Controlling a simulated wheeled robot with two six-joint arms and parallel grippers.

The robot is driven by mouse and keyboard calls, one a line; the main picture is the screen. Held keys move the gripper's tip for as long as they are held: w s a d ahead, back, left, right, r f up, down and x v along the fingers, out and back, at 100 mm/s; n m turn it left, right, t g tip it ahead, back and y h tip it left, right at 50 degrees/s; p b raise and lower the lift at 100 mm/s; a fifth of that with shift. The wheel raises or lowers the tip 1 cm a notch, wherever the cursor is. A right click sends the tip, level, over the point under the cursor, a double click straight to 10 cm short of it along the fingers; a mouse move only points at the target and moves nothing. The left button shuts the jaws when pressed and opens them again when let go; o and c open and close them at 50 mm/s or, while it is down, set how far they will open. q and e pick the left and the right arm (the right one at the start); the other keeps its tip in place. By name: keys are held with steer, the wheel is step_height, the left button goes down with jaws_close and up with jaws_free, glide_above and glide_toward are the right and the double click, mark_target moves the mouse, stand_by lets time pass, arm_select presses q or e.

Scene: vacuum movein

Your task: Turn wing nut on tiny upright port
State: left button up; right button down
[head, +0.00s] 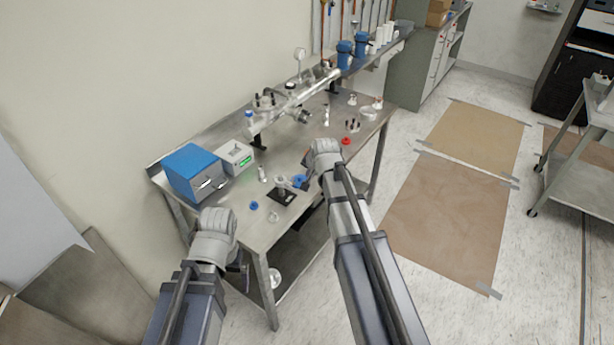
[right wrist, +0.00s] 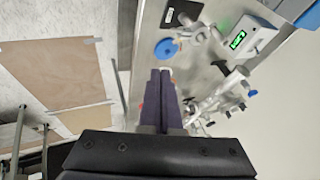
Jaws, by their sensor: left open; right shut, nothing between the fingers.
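A small upright metal port (head: 282,181) stands on a black base plate (head: 284,196) near the table's front edge. A blue part (head: 299,181), perhaps its wing nut, sits at its right side. In the right wrist view the blue part (right wrist: 166,48) is round and lies just beyond my right fingertips, with the metal port (right wrist: 191,32) beside it. My right gripper (right wrist: 160,72) is shut and empty, apart from the blue part as far as I can tell. In the head view my right wrist largely hides it. My left gripper (head: 243,264) is open, low by the table's left front corner.
A blue box (head: 189,171) and a white box with a green display (head: 236,158) stand behind the port. A long metal vacuum tube (head: 296,98) runs along the back. A loose blue cap (head: 254,205) and clear ring (head: 272,217) lie in front.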

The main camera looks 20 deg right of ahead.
mark_target(293, 182)
steer(key=w+a+f+b, duration=0.2)
steer(key=w+f+b, duration=0.5)
steer(key=f, duration=0.1)
steer(key=shift+w, duration=0.4)
steer(key=shift+w+a+r+g+h+p, duration=0.15)
steer(key=shift+w+a+g+h+p, duration=0.2)
steer(key=shift+g+h+p, duration=0.25)
steer(key=shift+w+a+r+n+g+h+p, duration=0.1)
steer(key=shift+w+a+n+g+h+p, duration=0.15)
steer(key=shift+g+p, duration=0.4)
steer(key=shift+w+a+n+g+h, duration=0.25)
steer(key=shift+g+h, duration=0.4)
steer(key=shift+g, duration=0.3)
stand_by(1.9)
steer(key=shift+w+a+g+h, duration=0.3)
steer(key=shift+w+g+h, duration=0.1)
steer(key=shift+g+h, duration=0.3)
stand_by(2.0)
